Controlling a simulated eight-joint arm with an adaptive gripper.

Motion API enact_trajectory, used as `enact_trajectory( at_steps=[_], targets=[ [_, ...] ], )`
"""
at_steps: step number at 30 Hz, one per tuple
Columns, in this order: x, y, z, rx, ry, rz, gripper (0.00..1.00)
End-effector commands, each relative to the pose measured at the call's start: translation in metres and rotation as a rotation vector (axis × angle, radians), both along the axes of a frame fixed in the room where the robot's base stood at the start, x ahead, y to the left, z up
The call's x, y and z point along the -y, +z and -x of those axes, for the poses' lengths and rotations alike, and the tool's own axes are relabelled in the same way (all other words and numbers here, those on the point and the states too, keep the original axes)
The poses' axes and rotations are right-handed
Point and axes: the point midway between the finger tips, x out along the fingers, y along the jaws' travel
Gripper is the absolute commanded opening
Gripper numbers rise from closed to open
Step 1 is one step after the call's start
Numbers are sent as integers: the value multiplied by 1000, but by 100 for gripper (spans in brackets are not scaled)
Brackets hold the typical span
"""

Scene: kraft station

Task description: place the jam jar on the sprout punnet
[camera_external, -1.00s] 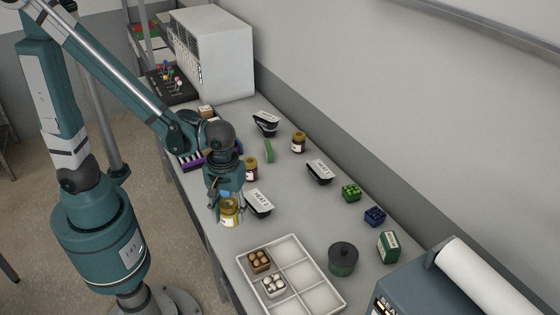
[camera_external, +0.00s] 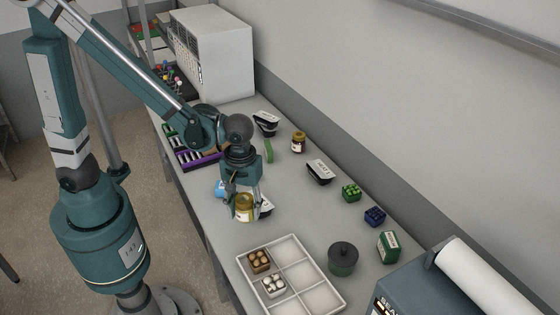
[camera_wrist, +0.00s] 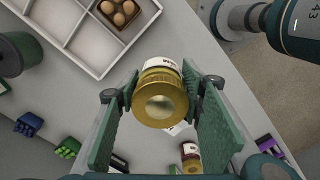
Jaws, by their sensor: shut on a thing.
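My gripper (camera_external: 244,205) is shut on a gold-lidded jar (camera_external: 244,211) with yellowish sides and a pale label; I cannot read the label. In the wrist view the jar (camera_wrist: 160,98) sits between the two green fingers of my gripper (camera_wrist: 165,100), lid toward the camera. It is near the table's left side, and its height above the table is hard to tell. The green punnet (camera_external: 351,192), which looks like the sprout punnet, stands upright to the right, apart from my gripper. It also shows in the wrist view (camera_wrist: 67,148).
A dark-red jar with a gold lid (camera_external: 298,143) stands farther back. A blue punnet (camera_external: 375,216), a green box (camera_external: 388,247) and a dark pot (camera_external: 342,258) stand to the right. A white divided tray (camera_external: 318,292) holds brown and white punnets. Black meat trays (camera_external: 319,173) lie between.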

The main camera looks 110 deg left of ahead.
Motion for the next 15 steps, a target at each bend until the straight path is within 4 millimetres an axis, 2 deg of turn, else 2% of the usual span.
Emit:
enact_trajectory(
  at_steps=[15],
  targets=[
    [-72, 26, -109, 0, 4, 0, 17]
  ],
)
